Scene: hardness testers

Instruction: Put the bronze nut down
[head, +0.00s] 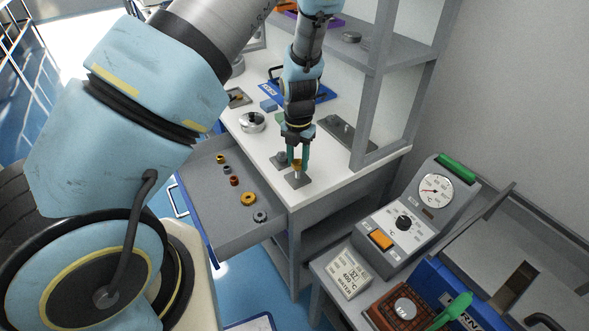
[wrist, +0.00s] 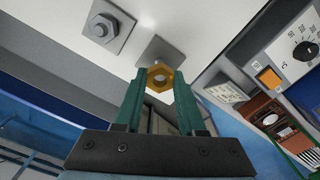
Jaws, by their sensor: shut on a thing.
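The bronze nut (wrist: 152,85) is a golden hexagonal ring with a round hole. It sits between the teal fingertips of my gripper (wrist: 160,75), which is shut on it. In the head view my gripper (head: 298,163) points down near the front corner of the white table (head: 262,165), and the nut (head: 297,168) shows small between its fingers. A square grey plate (head: 299,181) lies just below; it also shows beyond the nut in the wrist view (wrist: 157,50). I cannot tell whether the nut touches anything on that plate.
A second grey plate with a stud (wrist: 102,27) lies close by. An open drawer (head: 205,170) holds several small rings and nuts. A shelf post (head: 390,110) rises at right. A dial instrument (head: 405,222) stands on a lower bench. A round metal dish (head: 253,122) is farther back.

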